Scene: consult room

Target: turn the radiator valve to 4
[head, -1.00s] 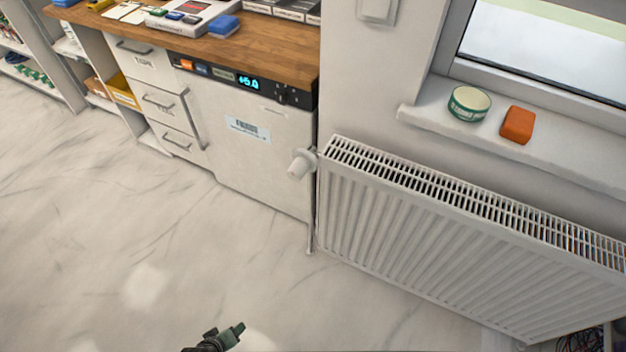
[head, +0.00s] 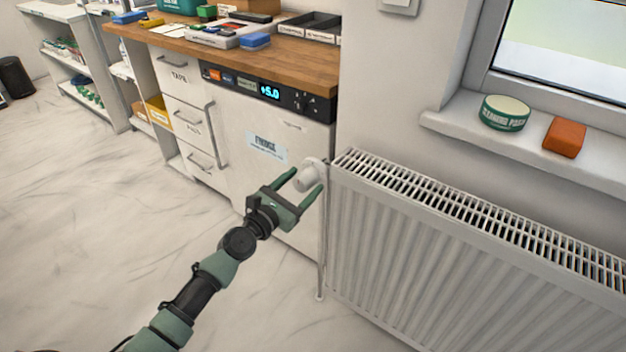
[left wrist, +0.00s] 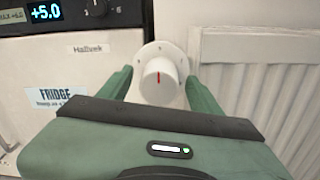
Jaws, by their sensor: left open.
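The white radiator valve (head: 306,180) sits at the upper left end of the white radiator (head: 450,250). In the left wrist view the valve knob (left wrist: 160,82) shows a red mark pointing up on its face, with a pale flange behind it. No number can be read on it. My left gripper (head: 300,178) is open, with its green fingers on either side of the knob. In the left wrist view the fingers flank the knob with small gaps visible. My right gripper is in neither view.
The fridge (head: 268,150) with a lit +5.0 panel stands just left of the valve, under the wooden counter (head: 230,45). The floor at left is clear.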

